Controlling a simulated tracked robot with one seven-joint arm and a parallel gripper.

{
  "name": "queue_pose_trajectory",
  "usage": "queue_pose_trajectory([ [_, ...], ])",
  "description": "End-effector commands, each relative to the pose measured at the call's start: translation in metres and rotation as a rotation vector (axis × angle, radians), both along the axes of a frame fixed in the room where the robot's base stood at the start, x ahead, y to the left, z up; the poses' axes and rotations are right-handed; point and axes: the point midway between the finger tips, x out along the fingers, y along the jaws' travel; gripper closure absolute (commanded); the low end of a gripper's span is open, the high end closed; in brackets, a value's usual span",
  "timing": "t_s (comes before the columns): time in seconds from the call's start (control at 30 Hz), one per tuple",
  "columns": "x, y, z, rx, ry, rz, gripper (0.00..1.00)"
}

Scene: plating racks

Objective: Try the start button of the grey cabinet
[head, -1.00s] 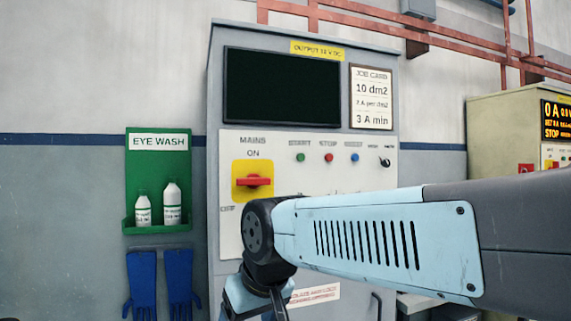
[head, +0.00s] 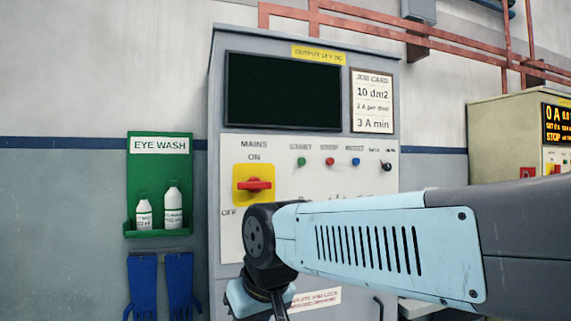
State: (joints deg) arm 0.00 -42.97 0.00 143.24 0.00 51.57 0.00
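The grey cabinet (head: 216,110) stands upright in the middle of the head view. Its green start button (head: 301,162) sits on the white panel under the word START. A red stop button (head: 329,162) and a blue reset button (head: 355,162) are to its right. The red mains handle (head: 254,185) on its yellow plate lies horizontal, with ON above and OFF below left. The screen (head: 282,91) above is dark. My arm crosses the lower right and covers the lower panel. My gripper is out of frame below, so its state is hidden.
A green eye wash shelf (head: 160,233) with two white bottles hangs on the wall at left, with blue gloves (head: 179,282) below. A second, beige cabinet (head: 500,120) with a lit display (head: 557,124) stands at right. Red pipes (head: 420,37) run along the upper wall.

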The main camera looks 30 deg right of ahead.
Motion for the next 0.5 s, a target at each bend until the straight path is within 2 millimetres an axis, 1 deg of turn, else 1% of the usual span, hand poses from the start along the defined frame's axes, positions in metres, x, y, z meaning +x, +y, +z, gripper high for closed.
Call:
queue_pose_trajectory([
  [0.03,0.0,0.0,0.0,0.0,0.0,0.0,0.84],
  [0.2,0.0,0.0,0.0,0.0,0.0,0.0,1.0],
  [0.5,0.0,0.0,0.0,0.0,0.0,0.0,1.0],
])
